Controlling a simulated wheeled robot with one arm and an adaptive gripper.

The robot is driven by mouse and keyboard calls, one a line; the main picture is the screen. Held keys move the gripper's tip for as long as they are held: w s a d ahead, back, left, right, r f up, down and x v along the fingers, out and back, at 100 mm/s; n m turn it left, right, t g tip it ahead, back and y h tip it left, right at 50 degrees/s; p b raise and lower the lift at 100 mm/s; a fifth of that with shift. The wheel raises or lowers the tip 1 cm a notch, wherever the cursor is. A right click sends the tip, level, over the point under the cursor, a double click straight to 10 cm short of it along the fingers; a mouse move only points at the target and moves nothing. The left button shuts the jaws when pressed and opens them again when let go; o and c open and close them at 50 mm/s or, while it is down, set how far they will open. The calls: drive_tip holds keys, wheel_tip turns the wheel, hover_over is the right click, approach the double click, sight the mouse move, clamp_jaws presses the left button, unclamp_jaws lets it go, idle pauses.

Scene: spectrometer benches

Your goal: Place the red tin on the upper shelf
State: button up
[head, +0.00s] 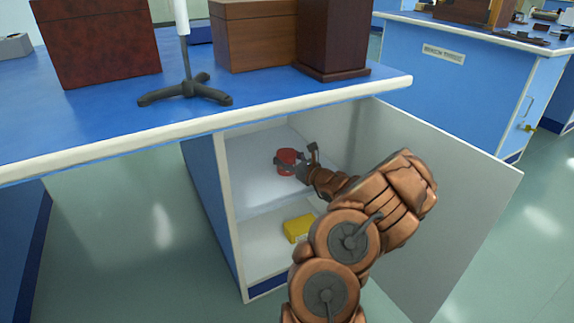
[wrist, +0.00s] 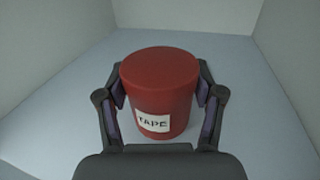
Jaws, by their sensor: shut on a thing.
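The red tin (head: 287,157) is inside the open cabinet, at the upper shelf (head: 250,181). In the wrist view the red tin (wrist: 158,85) is upright, with a white label reading TAPE. My gripper (head: 292,161) reaches in from the right and is shut on the tin. In the wrist view my gripper's fingers (wrist: 159,92) press on both sides of it. The tin is over the pale shelf surface (wrist: 60,100); its base is partly hidden by my gripper, so I cannot tell whether it touches the shelf.
A yellow box (head: 298,228) lies on the lower shelf (head: 262,250). The cabinet door (head: 450,190) stands open to the right of my arm. The blue benchtop (head: 60,130) overhangs the cabinet and carries wooden boxes and a stand (head: 186,88). Shelf room is free around the tin.

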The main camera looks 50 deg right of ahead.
drive_tip(key=shift+f, duration=0.55)
drive_tip(key=shift+r, duration=0.15)
drive_tip(key=o, duration=1.2)
